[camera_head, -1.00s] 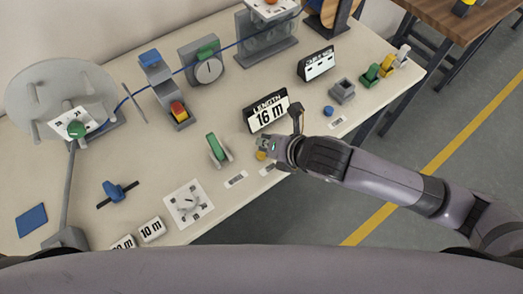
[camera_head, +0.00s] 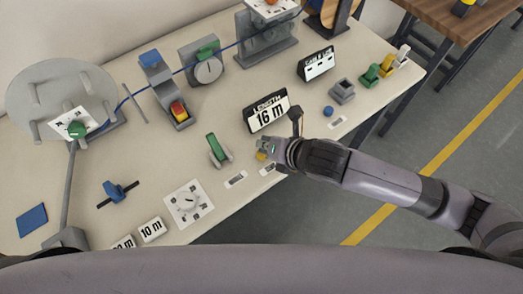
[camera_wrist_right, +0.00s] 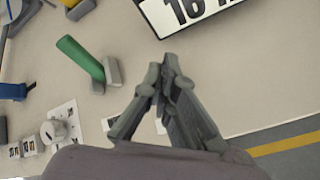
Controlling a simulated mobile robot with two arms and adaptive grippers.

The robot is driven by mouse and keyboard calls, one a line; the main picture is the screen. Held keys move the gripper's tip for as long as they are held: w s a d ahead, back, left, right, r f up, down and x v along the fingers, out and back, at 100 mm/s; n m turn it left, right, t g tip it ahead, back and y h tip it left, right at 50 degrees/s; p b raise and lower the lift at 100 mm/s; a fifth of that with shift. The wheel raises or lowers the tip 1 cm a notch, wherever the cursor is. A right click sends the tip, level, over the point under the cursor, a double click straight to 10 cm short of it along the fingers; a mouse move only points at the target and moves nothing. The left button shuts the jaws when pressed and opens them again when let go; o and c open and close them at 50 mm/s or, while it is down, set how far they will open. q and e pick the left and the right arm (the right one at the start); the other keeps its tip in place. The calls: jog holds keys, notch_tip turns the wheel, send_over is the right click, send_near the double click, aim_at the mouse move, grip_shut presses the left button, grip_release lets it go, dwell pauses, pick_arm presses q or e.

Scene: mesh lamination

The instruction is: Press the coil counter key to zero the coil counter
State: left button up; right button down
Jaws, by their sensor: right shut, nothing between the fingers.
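My right gripper (camera_head: 266,147) is shut and empty, low over the table in front of the "LENGTH 16 m" display (camera_head: 267,111). In the right wrist view its fingertips (camera_wrist_right: 165,66) meet, with the display (camera_wrist_right: 195,12) just beyond them. A round yellow key (camera_head: 261,156) sits beside the fingertips in the head view, partly hidden by the gripper; contact cannot be told. A round blue key (camera_head: 328,111) lies further right, clear of the gripper. Which key is the coil counter's cannot be read; the small labels are too blurred. My left gripper is not in view.
A green-handled lever (camera_head: 216,148) stands left of the gripper. A second display (camera_head: 316,65) stands behind the blue key. A red and yellow switch (camera_head: 178,110), a dial (camera_head: 208,70) and a reel (camera_head: 55,85) stand further back. The table's front edge runs under my right arm.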

jog(key=shift+f, duration=0.55)
dwell(0.6)
jog(key=shift+r+p, duration=0.95)
jog(key=shift+p, duration=0.15)
notch_tip(320, 180, up, 5)
jog(key=p, duration=0.6)
jog(key=shift+r, duration=0.1)
dwell(0.5)
